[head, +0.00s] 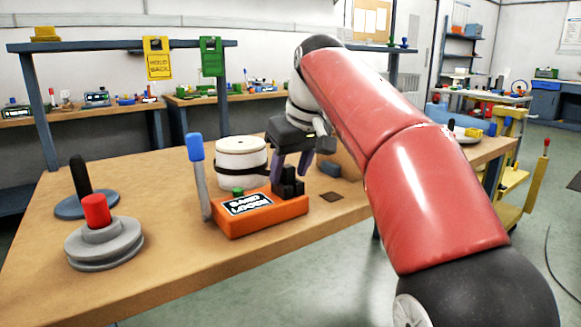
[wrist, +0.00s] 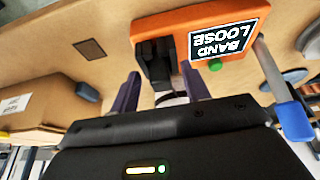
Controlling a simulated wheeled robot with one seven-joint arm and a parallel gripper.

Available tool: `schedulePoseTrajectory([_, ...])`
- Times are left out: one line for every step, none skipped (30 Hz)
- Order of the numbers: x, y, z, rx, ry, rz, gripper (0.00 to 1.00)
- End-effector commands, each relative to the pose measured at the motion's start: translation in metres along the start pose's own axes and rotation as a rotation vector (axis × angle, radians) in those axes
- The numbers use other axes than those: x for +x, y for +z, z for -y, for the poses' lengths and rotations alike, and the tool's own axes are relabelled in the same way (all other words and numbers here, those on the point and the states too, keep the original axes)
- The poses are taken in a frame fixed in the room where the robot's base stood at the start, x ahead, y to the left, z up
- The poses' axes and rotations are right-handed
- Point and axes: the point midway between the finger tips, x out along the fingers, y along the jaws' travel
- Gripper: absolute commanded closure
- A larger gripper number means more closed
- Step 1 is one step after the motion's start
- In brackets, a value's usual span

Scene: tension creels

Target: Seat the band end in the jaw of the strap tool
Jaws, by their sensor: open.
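The orange strap tool (head: 262,214) sits on the bench, with a lever with a blue handle (head: 196,147) upright at its left and a black jaw block (head: 288,186) at its right end. Its label reads "BAND LOOSE" in the wrist view (wrist: 224,40). A white drum (head: 241,150) stands behind the tool with a dark band (head: 236,174) around it. The band's free end cannot be made out. My gripper (head: 291,174) is open above and just behind the jaw block. In the wrist view its purple fingers (wrist: 160,72) are apart, with the black jaw block (wrist: 154,58) beyond them.
A grey disc weight with a red knob (head: 103,243) and a blue disc with a black post (head: 84,200) stand at left. A cardboard box (wrist: 38,98) is near my gripper. A dark square patch (head: 332,197) lies right of the tool.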

Motion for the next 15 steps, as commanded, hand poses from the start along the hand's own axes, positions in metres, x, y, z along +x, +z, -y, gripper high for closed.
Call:
schedulePoseTrajectory([-0.001, 0.0, 0.0, 0.0, 0.0, 0.0, 0.53])
schedulePoseTrajectory([-0.002, 0.0, 0.0, 0.0, 0.0, 0.0, 0.53])
schedulePoseTrajectory([-0.004, 0.0, 0.0, 0.0, 0.0, -0.001, 0.53])
schedulePoseTrajectory([-0.007, -0.001, 0.0, 0.0, 0.0, -0.001, 0.53])
schedulePoseTrajectory([-0.011, -0.001, 0.0, 0.0, 0.001, -0.002, 0.53])
schedulePoseTrajectory([-0.018, -0.002, 0.0, 0.0, 0.001, -0.003, 0.53])
schedulePoseTrajectory([-0.023, -0.002, 0.0, 0.0, 0.001, -0.003, 0.53])
schedulePoseTrajectory([-0.028, -0.002, 0.0, 0.001, 0.001, -0.002, 0.53])
schedulePoseTrajectory([-0.036, -0.002, -0.001, 0.001, 0.002, -0.004, 0.53])
schedulePoseTrajectory([-0.041, -0.002, -0.001, 0.001, 0.001, -0.002, 0.53])
schedulePoseTrajectory([-0.047, -0.002, -0.001, 0.001, 0.001, -0.002, 0.53])
schedulePoseTrajectory([-0.053, -0.002, -0.001, 0.001, 0.002, -0.003, 0.53])
schedulePoseTrajectory([-0.058, -0.002, -0.001, 0.001, 0.001, -0.002, 0.53])
schedulePoseTrajectory([-0.062, -0.002, -0.001, 0.001, 0.001, -0.001, 0.53])
schedulePoseTrajectory([-0.067, -0.002, 0.0, 0.0, 0.001, -0.002, 0.53])
